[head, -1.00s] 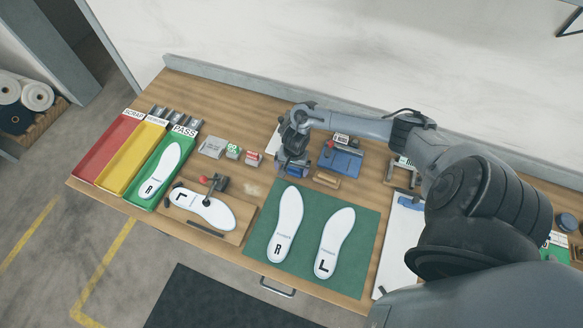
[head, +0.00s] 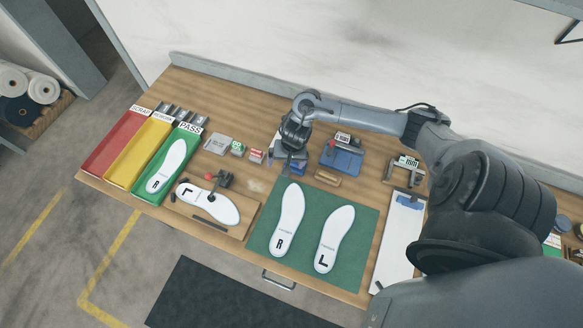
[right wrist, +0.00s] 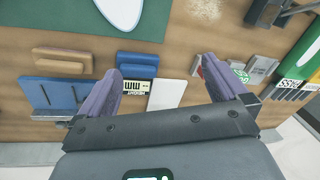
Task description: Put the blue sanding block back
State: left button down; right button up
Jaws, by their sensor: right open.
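The blue sanding block (right wrist: 137,65) lies on the wooden bench in the right wrist view, near the left finger and ahead of a small label. In the head view only part of the block (head: 298,170) shows below my right gripper (head: 290,161). My right gripper, also in the right wrist view (right wrist: 160,66), is open, its fingers spread wide with nothing gripped. The block looks apart from the right finger; whether it touches the left one I cannot tell. My left gripper is not in view.
A tan block (head: 327,177) and a blue tray-like fixture (head: 342,160) are right of the gripper. Small boxes (head: 256,156) stand left. A green mat (head: 262,240) with two insoles lies in front. Red, yellow and green bins (head: 122,178) are far left.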

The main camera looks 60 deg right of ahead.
jog(key=a+r+n+t, duration=0.1)
jog(key=a+n+t, duration=0.3)
jog(key=a+n, duration=0.9)
jog(key=s+a+r+g, duration=0.1)
jog(key=s+a+r, duration=0.1)
jog(key=s, duration=0.4)
jog(key=s+a+r+n+g, duration=0.1)
jog(key=s+a+r, duration=0.2)
jog(key=s+r, duration=0.2)
jog(key=shift+s+a, duration=0.35)
jog(key=shift+s, duration=0.4)
jog(key=shift+r, duration=0.15)
notch_tip(320, 180, up, 10)
jog(key=p, duration=1)
